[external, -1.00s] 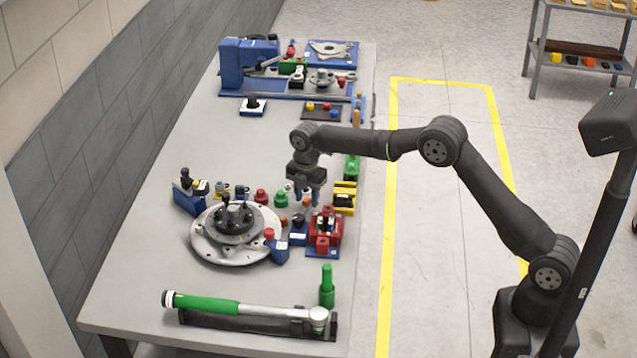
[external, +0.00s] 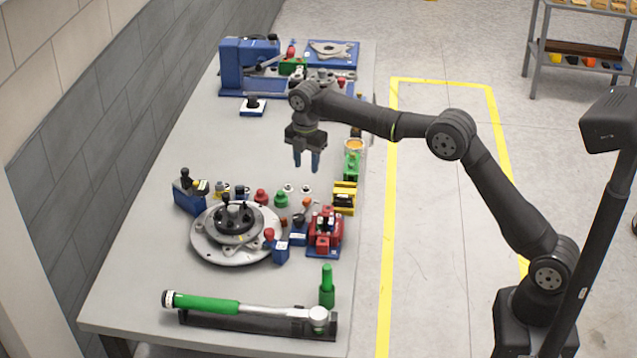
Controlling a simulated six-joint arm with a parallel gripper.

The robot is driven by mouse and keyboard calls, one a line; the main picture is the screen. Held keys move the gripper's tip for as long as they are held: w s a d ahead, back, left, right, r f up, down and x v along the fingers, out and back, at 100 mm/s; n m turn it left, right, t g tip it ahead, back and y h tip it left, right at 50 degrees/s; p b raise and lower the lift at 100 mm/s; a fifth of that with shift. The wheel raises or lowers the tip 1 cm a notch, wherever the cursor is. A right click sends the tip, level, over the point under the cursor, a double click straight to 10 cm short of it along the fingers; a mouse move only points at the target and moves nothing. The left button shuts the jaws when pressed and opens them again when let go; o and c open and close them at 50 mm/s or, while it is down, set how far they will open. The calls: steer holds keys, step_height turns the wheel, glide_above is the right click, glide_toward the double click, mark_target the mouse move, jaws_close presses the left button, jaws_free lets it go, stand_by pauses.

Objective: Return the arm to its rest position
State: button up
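My gripper (external: 307,166) hangs over the middle of the grey table (external: 150,250), fingers pointing down. Its two blue fingertips are apart with a gap between them, and I see nothing held. It is above and behind the cluster of small parts, touching none of them. My arm reaches in from the right, its elbow raised over the floor beside the table.
Below the gripper stand a round metal chassis fixture (external: 265,248), a green bottle-like part (external: 281,202), a red block (external: 324,232) and a yellow block (external: 344,198). A green-handled torque wrench (external: 205,303) lies in front. A blue machine (external: 240,65) stands at the back. The left of the table is bare.

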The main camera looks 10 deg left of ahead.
mark_target(307, 199)
stand_by(0.3)
step_height(307, 199, down, 13)
steer(key=shift+r, duration=2.3)
steer(key=shift+f, duration=0.1)
